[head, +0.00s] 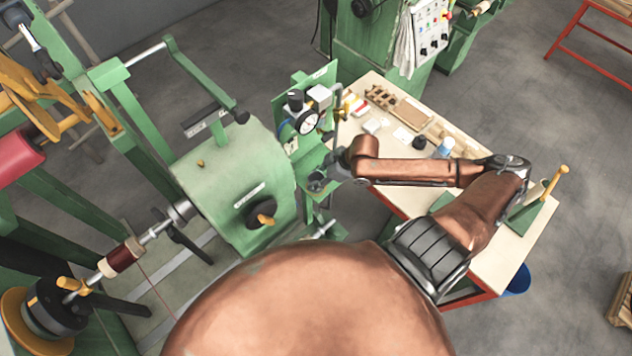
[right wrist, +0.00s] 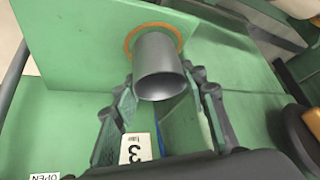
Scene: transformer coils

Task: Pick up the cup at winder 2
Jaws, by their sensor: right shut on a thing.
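The grey cup (right wrist: 160,68) is a plain cylinder in the upper middle of the right wrist view. An orange ring (right wrist: 131,40) on a green panel surrounds its far end. My right gripper (right wrist: 160,88) has one finger on each side of the cup and is shut on it. Whether the cup touches the ring I cannot tell. In the head view my right gripper (head: 322,181) is small, beside the green winding machine (head: 235,175) and below its gauge. The cup is too small to make out clearly there. My left gripper is not in view.
A label with a 3 (right wrist: 135,149) lies below the cup. A round gauge (head: 305,122) and fittings stand close above my right gripper. My right arm reaches over a workbench (head: 513,255) with small parts and a blue bin (head: 518,280) beside it.

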